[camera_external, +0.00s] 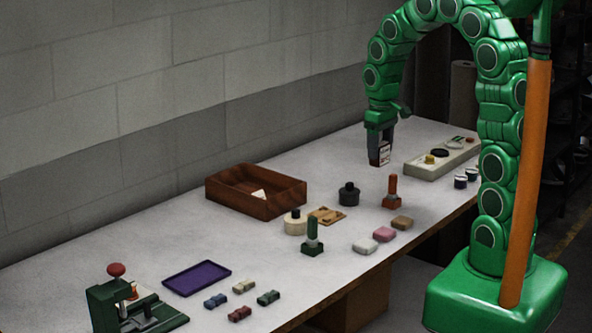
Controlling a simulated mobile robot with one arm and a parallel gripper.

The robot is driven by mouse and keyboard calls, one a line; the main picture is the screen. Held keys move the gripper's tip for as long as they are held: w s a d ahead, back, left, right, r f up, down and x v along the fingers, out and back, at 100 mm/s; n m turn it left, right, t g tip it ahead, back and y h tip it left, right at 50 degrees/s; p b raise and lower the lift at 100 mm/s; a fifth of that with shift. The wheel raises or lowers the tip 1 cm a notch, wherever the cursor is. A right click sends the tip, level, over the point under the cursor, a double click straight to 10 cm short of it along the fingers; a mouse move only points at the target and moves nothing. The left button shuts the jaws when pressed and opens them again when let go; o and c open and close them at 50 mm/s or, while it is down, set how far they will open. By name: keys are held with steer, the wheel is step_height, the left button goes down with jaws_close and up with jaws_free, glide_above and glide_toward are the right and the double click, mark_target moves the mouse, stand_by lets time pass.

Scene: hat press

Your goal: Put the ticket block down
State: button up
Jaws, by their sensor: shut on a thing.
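My gripper (380,148) points down at the end of the green arm, over the far right part of the table. The block hangs above the white table top (340,160). Its underside and far side are hidden.
A pale panel (425,168) with knobs lies right of the gripper. A red-handled stamp (392,190) and a black round pot (349,194) stand nearby. A wooden box (232,194), a purple tray (197,278) and a green press (122,305) are further left. Clear table lies behind the pot.

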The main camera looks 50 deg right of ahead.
steer(key=w+d+f, duration=0.2)
steer(key=w+f, duration=0.1)
steer(key=w, duration=0.1)
steer(key=w+d+f, duration=0.3)
steer(key=w, duration=0.1)
steer(key=w+d+f, duration=0.2)
steer(key=w+f, duration=0.1)
steer(key=w, duration=0.1)
steer(key=shift+w+d+f, duration=0.15)
steer(key=shift+w+d, duration=0.1)
steer(key=shift+w, duration=0.05)
steer(key=shift+w+f, duration=0.25)
steer(key=shift+f, duration=1.6)
steer(key=o, duration=1.1)
steer(key=shift+f, duration=0.1)
steer(key=shift+c, duration=0.2)
